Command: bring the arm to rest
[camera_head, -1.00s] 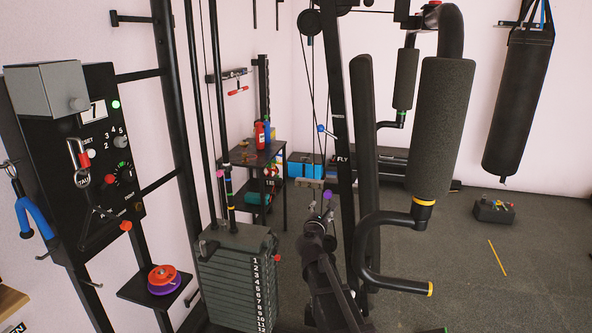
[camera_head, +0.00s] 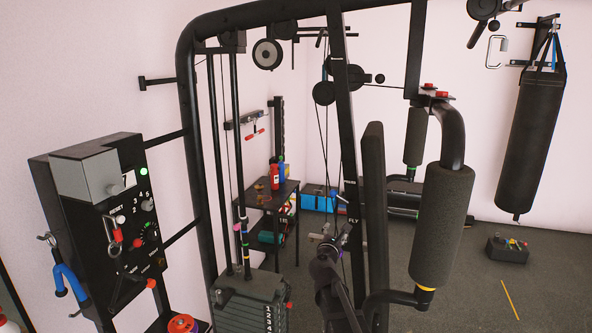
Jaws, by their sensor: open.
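My gripper (camera_head: 331,241) is at the far end of my dark arm, at the lower middle of the view in front of the cable machine. It is small and dark against the machine's black parts, and its fingers are hard to make out. It is open, and I see nothing held in it. My arm runs from there down to the bottom edge. I cannot tell whether the gripper touches the machine.
A weight stack (camera_head: 250,300) stands left of my arm, and a padded press arm (camera_head: 442,225) hangs to its right. A control panel (camera_head: 105,225) is at far left. A punching bag (camera_head: 527,140) hangs at right. A small black caddy (camera_head: 508,250) sits on open floor.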

